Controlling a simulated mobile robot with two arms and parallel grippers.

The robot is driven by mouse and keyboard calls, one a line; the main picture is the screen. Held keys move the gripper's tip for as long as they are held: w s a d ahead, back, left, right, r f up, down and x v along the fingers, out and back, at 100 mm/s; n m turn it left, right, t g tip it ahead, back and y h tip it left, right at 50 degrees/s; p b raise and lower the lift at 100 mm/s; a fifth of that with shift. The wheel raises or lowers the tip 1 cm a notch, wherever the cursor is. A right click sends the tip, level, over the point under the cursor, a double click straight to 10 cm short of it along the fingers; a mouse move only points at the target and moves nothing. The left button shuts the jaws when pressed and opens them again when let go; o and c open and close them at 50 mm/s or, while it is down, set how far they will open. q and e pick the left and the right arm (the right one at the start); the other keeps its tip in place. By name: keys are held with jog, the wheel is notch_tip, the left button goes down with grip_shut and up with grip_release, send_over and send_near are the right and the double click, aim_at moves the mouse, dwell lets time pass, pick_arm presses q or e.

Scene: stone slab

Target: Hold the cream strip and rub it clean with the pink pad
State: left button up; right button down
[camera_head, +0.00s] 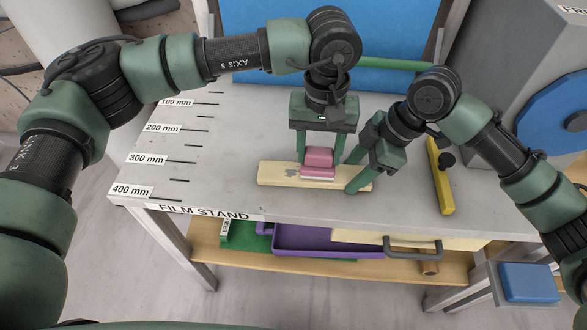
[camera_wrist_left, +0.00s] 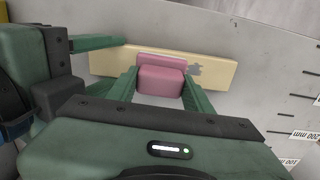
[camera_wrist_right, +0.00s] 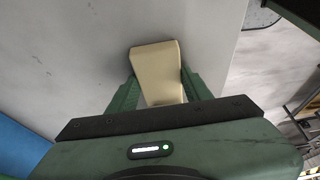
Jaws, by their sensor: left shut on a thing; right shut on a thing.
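The cream strip (camera_head: 275,174) lies on the grey slab near its front edge. A grey smudge shows on it left of the pad, and also in the left wrist view (camera_wrist_left: 222,71). My left gripper (camera_head: 319,166) points down and is shut on the pink pad (camera_head: 319,158), which sits over the strip's middle; the left wrist view shows the pad (camera_wrist_left: 161,76) between the fingers. I cannot tell whether the pad presses on the strip. My right gripper (camera_head: 356,178) is shut on the strip's right end, seen between its fingers in the right wrist view (camera_wrist_right: 157,72).
A yellow bar (camera_head: 440,178) with a black knob lies right of my right gripper. A blue panel (camera_head: 270,45) stands behind. A shelf below holds a purple tray (camera_head: 325,241). A grey machine with a blue disc (camera_head: 555,110) is at the right. The slab's left side is clear.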

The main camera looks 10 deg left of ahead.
pick_arm(q)
jog(key=shift+f, duration=0.45)
jog(key=shift+a, duration=0.1)
jog(key=shift+s+a, duration=0.1)
jog(key=shift+a, duration=1.05)
jog(key=shift+a+f, duration=0.2)
jog(key=shift+a, duration=1.2)
jog(key=shift+s+a, duration=0.1)
jog(key=shift+a, duration=0.9)
jog(key=shift+d+r, duration=0.2)
jog(key=shift+d, duration=0.55)
jog(key=shift+d+r, duration=0.15)
jog(key=shift+d, duration=0.6)
jog(key=shift+d+f, duration=0.15)
jog(key=shift+d, duration=0.95)
jog(key=shift+d+f, duration=0.15)
jog(key=shift+d, duration=0.95)
jog(key=a+r, duration=0.4)
jog(key=r, duration=0.5)
jog(key=shift+a, duration=0.35)
